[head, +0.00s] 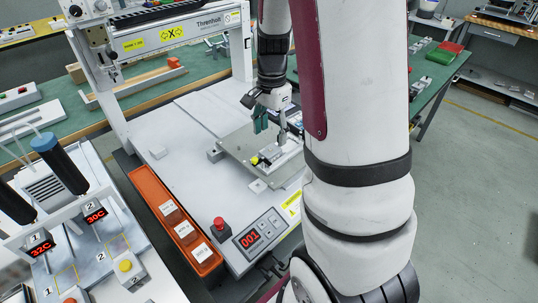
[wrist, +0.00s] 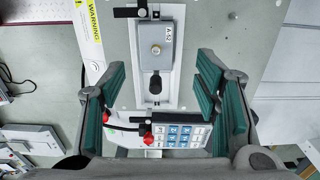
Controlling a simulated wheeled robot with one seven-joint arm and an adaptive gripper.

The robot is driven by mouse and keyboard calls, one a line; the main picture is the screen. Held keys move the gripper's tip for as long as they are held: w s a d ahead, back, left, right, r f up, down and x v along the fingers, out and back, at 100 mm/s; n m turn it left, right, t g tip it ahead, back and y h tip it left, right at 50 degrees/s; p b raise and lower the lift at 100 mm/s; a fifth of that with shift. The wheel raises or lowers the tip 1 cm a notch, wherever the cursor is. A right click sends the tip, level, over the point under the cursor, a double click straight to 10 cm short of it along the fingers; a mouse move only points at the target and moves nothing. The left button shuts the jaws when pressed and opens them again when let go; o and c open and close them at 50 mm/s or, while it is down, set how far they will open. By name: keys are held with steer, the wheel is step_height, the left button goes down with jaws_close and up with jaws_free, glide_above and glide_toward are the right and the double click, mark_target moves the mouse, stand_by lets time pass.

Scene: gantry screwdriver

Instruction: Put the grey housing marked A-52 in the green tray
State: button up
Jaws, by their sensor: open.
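The grey housing marked A-52 (wrist: 157,57) is in the wrist view, lying in a pale fixture (wrist: 140,95) with its label at its upper right. In the head view the fixture area (head: 279,152) is on the gantry bed, partly hidden by my gripper. My gripper (wrist: 162,74) is open and empty, its teal-padded fingers apart to the left and right, below the housing's middle in the picture. In the head view my gripper (head: 271,120) hangs above the fixture. The green tray (head: 440,53) is on the far bench at the upper right.
A red tray (head: 453,47) is beside the green tray. The gantry frame (head: 175,38) stands behind.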

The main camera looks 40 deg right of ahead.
mark_target(271, 148)
steer(key=f, duration=0.2)
steer(key=f+b, duration=0.1)
steer(key=f, duration=0.1)
steer(key=shift+s+a, duration=0.2)
steer(key=shift+s, duration=0.05)
steer(key=shift+f, duration=0.65)
steer(key=c, duration=1.3)
steer(key=shift+r, duration=0.2)
steer(key=shift+c, duration=0.2)
step_height(271, 148, up, 4)
steer(key=shift+f+p, duration=0.15)
steer(key=shift+p, duration=0.3)
steer(key=s+a, duration=0.2)
steer(key=s, duration=0.5)
steer(key=s+a+r+b, duration=0.1)
steer(key=s+a, duration=0.1)
steer(key=s, duration=0.6)
steer(key=shift+s+a, duration=0.15)
steer(key=shift+a, duration=0.1)
